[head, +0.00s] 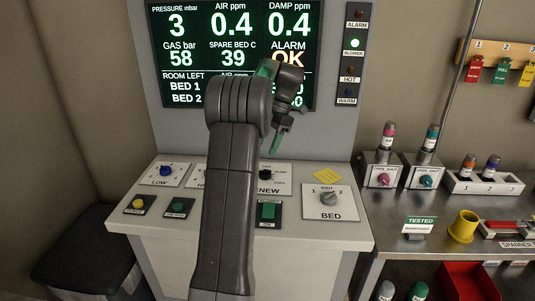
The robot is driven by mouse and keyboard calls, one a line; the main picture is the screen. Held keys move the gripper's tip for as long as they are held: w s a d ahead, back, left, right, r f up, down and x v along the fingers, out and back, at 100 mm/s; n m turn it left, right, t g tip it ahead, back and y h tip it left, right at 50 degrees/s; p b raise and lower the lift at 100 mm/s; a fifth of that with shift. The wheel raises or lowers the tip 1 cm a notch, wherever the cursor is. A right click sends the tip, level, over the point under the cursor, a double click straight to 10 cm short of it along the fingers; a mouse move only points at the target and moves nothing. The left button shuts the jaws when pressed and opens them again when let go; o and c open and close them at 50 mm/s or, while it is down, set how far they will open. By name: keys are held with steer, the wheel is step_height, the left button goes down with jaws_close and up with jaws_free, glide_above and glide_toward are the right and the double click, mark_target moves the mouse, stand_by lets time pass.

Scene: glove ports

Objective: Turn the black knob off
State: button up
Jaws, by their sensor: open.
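A small black knob (265,174) sits on a white plate marked NEW on the sloped console (300,225), just right of my arm. My arm rises in front of the console and hides part of the plate row. My gripper (277,140) is open and empty, with green on its fingers. The knob's exact pointer setting is too small to read.
A blue knob (166,169) marked LOW and a grey BED knob (329,198) share the console with yellow and green buttons. A screen (190,60) stands behind, beside a lamp strip with BLOWER lit green. A metal bench (385,239) holding several items is right.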

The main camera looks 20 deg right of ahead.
steer(key=shift+r, duration=0.25)
steer(key=m+t+h+p, duration=0.4)
steer(key=m+t+h, duration=0.15)
steer(key=m, duration=1.65)
glide_toward(266, 171)
steer(key=p+x, duration=0.2)
steer(key=x, duration=0.7)
steer(key=c, duration=1)
